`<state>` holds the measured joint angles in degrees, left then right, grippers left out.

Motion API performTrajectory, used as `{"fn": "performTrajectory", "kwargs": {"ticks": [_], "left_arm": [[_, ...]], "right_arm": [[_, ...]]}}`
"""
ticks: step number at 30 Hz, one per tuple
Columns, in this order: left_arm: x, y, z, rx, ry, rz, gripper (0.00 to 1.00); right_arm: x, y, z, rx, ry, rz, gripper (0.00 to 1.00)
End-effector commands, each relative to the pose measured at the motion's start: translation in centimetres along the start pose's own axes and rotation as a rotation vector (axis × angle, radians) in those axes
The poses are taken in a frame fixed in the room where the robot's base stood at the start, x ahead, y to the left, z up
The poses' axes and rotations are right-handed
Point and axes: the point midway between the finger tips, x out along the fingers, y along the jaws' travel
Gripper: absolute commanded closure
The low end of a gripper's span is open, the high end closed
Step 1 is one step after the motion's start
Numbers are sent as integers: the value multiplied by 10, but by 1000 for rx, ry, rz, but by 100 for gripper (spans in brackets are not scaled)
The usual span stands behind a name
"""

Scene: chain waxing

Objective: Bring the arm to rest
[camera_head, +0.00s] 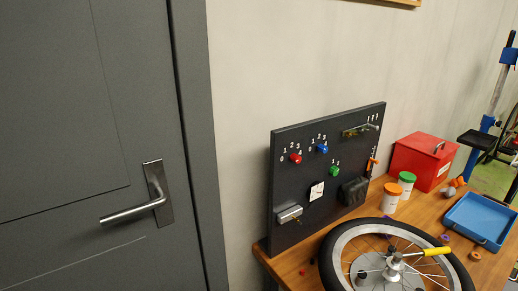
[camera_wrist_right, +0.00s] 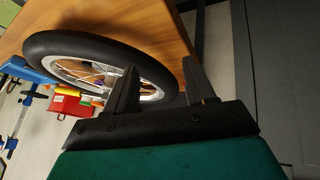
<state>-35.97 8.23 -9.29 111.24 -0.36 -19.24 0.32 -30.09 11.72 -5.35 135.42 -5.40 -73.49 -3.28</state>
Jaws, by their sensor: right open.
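My right gripper (camera_wrist_right: 160,66) shows in the right wrist view with its two dark fingers spread apart and nothing between them. Beyond the fingers lie the wheel and the edge of the wooden table. In the head view neither gripper is visible. The wheel (camera_head: 342,256) lies on the table at the lower right of the head view, and its black tyre also shows in the right wrist view (camera_wrist_right: 115,48). I cannot tell the exact gap between the fingers and the tyre.
A black panel (camera_head: 305,235) with coloured knobs stands at the back of the wooden table (camera_head: 425,215). Two jars, a red box (camera_head: 410,160), a blue tray (camera_head: 480,222) and a yellow-handled tool (camera_head: 436,251) are nearby. A grey door (camera_head: 80,120) fills the left.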

Motion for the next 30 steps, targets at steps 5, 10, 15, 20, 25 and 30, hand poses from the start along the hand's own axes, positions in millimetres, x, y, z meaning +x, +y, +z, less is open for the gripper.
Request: {"fn": "performTrajectory", "kwargs": {"ticks": [5,10,15,20,25,30], "left_arm": [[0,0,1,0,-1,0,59],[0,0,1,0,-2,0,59],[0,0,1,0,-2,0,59],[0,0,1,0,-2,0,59],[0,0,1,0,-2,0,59],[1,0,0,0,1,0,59]], "right_arm": [[-23,-30,22,83,-127,-106,46],[-42,-52,39,136,-226,-188,46],[-18,-54,30,133,-137,-178,46],[3,-58,24,135,-50,-175,46],[28,-65,17,139,70,-173,46],[55,-75,14,145,237,-173,46]]}}
